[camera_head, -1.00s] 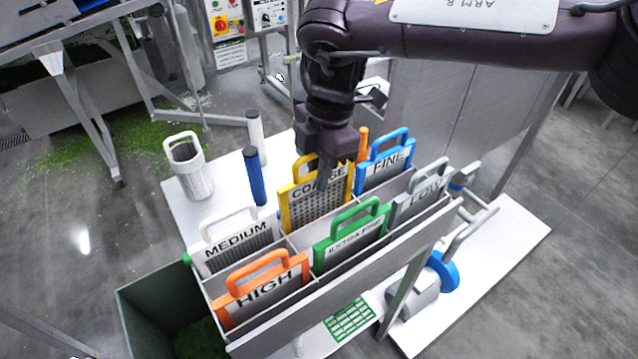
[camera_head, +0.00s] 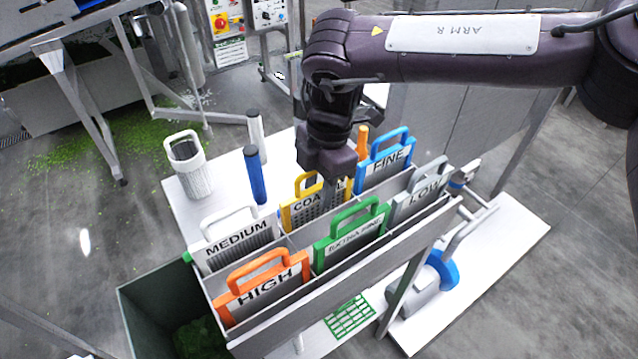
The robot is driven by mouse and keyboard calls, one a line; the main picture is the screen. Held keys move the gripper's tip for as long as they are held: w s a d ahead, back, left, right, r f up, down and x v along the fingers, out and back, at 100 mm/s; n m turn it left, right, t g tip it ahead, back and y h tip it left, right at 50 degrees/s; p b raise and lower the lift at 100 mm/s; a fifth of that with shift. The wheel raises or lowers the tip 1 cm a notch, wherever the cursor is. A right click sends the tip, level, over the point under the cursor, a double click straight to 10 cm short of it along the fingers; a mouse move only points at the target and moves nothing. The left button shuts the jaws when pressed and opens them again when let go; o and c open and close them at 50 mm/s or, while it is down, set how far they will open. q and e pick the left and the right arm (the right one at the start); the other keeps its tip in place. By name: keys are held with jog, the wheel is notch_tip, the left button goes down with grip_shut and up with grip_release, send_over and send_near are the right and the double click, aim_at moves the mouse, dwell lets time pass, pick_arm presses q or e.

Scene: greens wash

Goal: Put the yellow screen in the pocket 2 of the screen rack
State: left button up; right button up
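The yellow screen (camera_head: 299,214), labelled COARSE, stands upright in the back middle pocket of the grey screen rack (camera_head: 345,277), between the white MEDIUM screen and the blue FINE screen. Its lower part is hidden by the rack and the green screen. My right gripper (camera_head: 333,190) reaches down from above and is shut on the yellow screen at the right of its handle; the fingertips are partly hard to make out. My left gripper is not in view.
The rack also holds the white MEDIUM (camera_head: 237,242), blue FINE (camera_head: 384,165), orange HIGH (camera_head: 262,283), green EXTRA FINE (camera_head: 350,238) and grey LOW (camera_head: 421,193) screens. A white basket (camera_head: 190,168) and blue-handled tool (camera_head: 255,176) stand behind. A dark green bin (camera_head: 150,290) is at left.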

jog(key=r, duration=0.4)
jog(key=d+r, duration=0.1)
jog(key=r, duration=0.3)
jog(key=w+r+b, duration=0.1)
jog(key=r, duration=0.3)
jog(key=shift+d, duration=0.25)
